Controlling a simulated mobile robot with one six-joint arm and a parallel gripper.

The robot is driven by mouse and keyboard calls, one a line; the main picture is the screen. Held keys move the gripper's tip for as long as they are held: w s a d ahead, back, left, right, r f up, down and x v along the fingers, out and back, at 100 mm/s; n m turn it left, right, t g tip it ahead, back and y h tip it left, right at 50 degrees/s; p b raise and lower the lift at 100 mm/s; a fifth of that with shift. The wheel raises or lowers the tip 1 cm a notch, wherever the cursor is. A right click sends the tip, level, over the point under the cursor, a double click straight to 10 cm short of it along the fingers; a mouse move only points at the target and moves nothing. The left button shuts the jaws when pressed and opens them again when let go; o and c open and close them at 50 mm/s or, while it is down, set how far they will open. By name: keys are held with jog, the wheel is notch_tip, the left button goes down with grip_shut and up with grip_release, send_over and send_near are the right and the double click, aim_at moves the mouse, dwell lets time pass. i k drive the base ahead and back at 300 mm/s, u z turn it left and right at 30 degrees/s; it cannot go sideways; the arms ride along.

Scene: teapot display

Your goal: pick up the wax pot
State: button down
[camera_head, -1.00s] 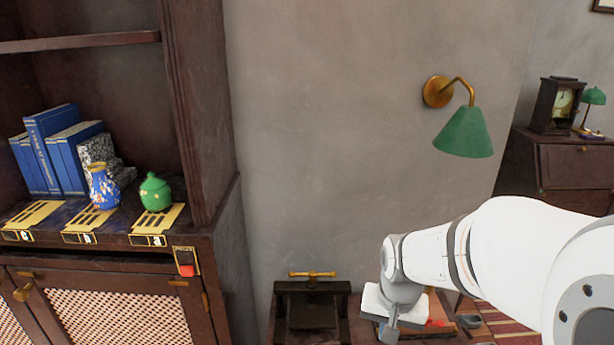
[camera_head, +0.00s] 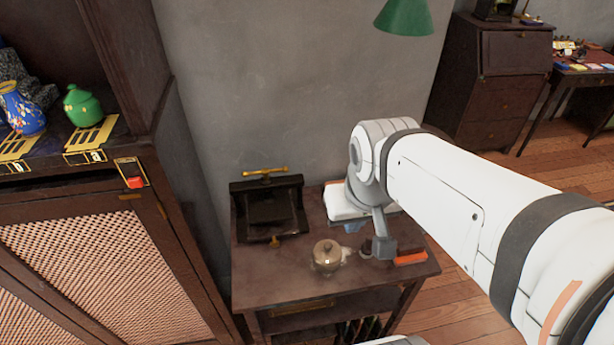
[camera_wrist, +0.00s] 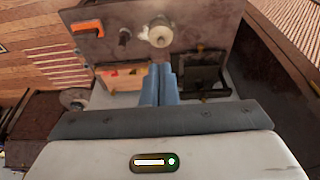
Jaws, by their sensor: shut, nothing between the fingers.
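The wax pot, a small beige lidded pot (camera_head: 326,257), stands upright near the front middle of the small wooden table (camera_head: 290,282). It also shows at the top centre of the wrist view (camera_wrist: 158,34), beyond my fingertips. My gripper (camera_head: 353,228) is over the back right part of that table, behind and to the right of the pot. Its blue fingers (camera_wrist: 161,68) are together and empty, pointing towards the pot without touching it. My arm partly hides the gripper in the head view.
A dark press with a brass handle (camera_head: 268,208) stands at the table's back left. An orange bar (camera_head: 410,257) lies at the right edge, with a small dark item left of it. A cabinet (camera_head: 100,250) with a green pot (camera_head: 82,107) and a blue vase (camera_head: 22,110) stands left.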

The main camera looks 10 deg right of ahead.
aim_at(322, 269)
jog(key=z, duration=0.55)
jog(key=k, duration=1.45)
jog(key=u, duration=0.95)
jog(key=i, duration=1)
jog(key=u, duration=0.05)
